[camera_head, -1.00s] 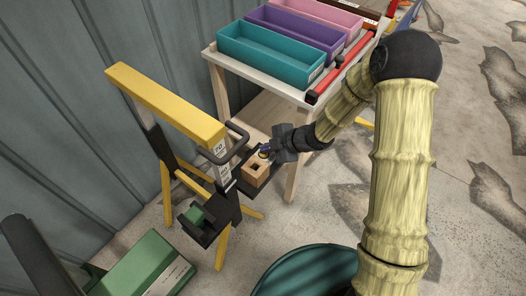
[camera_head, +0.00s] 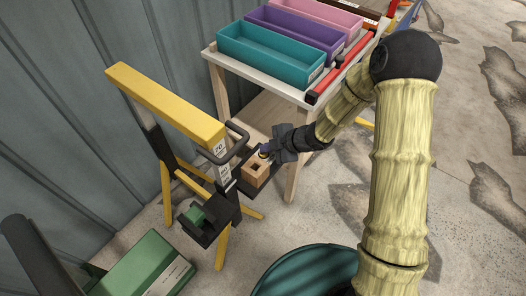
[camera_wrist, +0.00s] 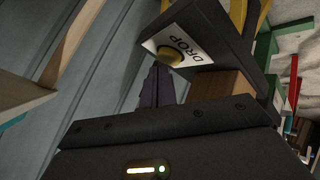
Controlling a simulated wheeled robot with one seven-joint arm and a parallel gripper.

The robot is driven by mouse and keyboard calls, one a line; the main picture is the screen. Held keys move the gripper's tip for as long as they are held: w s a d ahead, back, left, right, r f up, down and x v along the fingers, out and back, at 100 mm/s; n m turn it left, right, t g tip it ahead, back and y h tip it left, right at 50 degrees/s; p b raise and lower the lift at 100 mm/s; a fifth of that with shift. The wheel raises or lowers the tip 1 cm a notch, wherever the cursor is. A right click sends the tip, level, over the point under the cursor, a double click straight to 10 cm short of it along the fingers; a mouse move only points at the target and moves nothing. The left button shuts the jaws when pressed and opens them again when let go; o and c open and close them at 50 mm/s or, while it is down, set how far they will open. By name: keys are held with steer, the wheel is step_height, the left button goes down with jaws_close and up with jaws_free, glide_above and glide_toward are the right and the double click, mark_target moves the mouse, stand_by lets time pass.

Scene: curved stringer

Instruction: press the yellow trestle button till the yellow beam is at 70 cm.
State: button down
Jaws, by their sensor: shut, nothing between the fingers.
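The yellow beam (camera_head: 165,104) lies on top of the trestle's dark post. A white label reading 70 (camera_head: 219,150) shows just under its near end, with another label below. The yellow button (camera_wrist: 172,52) shows in the wrist view on a white plate marked DROP, on a black bracket. My gripper (camera_head: 265,150) is shut and empty beside the trestle, by a wooden block (camera_head: 256,171). In the wrist view its dark fingers (camera_wrist: 156,78) end close to the button. I cannot tell whether they touch it.
A green button (camera_head: 196,213) sits on another black bracket at the trestle's left. A green box (camera_head: 145,265) lies on the floor. A wooden table (camera_head: 213,52) with teal, purple and pink trays stands behind. A dark handle (camera_head: 238,133) curves near my gripper.

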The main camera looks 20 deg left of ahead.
mark_target(267, 154)
steer(key=shift+f, duration=0.1)
steer(key=shift+f+b, duration=0.3)
steer(key=shift+f, duration=0.05)
steer(key=shift+r+p, duration=0.45)
steer(key=shift+p, duration=0.1)
step_height(267, 154, up, 6)
steer(key=p, duration=0.5)
steer(key=shift+r+p, duration=0.1)
steer(key=shift+p, duration=0.3)
stand_by(1.2)
